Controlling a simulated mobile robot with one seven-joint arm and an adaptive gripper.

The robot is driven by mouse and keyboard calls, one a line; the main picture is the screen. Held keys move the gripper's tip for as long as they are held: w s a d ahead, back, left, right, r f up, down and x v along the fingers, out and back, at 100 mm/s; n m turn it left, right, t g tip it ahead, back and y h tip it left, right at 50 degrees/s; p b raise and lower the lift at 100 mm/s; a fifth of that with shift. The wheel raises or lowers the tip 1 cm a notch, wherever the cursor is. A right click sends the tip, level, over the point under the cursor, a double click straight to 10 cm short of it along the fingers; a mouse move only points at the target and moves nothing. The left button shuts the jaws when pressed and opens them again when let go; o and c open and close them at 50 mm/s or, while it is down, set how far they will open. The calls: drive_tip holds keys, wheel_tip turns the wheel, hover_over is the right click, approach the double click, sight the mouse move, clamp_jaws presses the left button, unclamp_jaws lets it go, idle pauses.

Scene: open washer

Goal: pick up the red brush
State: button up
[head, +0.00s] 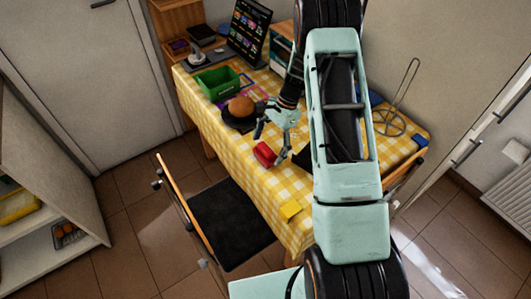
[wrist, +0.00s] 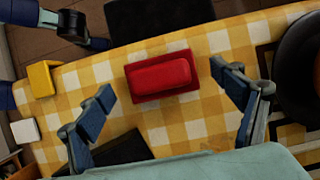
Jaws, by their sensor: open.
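The red brush (head: 264,154) lies on the yellow checked tablecloth near the table's front edge. In the wrist view the red brush (wrist: 160,75) is a rounded red block on a wider, darker red base, with bare cloth around it. My gripper (head: 272,130) is over the table just behind the brush in the head view. In the wrist view my gripper (wrist: 161,80) is open, with one blue-padded finger to each side of the brush. The fingers look apart from it and nothing is between them in a grip.
A dark plate (head: 238,120) with a brown round thing (head: 241,106) is left of my gripper, beside a green bin (head: 217,82). A yellow block (head: 291,209) lies near the front edge. A wire stand (head: 390,122) is at the right. A chair (head: 225,215) stands before the table.

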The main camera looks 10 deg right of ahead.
drive_tip(key=shift+x, duration=1.2)
drive_tip(key=c, duration=1.2)
drive_tip(key=shift+c, duration=0.2)
drive_tip(key=shift+w+r, duration=0.1)
drive_tip(key=shift+r, duration=0.05)
drive_tip(key=shift+r, duration=1.2)
drive_tip(key=s+d+r+b, duration=0.1)
drive_tip(key=s+d+r, duration=0.2)
drive_tip(key=s+r, duration=0.2)
drive_tip(key=s+d+r+b, duration=0.1)
drive_tip(key=s+d+r, duration=0.1)
drive_tip(key=s+r, duration=0.3)
drive_tip(key=s, duration=0.3)
drive_tip(key=shift+d+r, duration=0.2)
drive_tip(key=shift+d, duration=0.15)
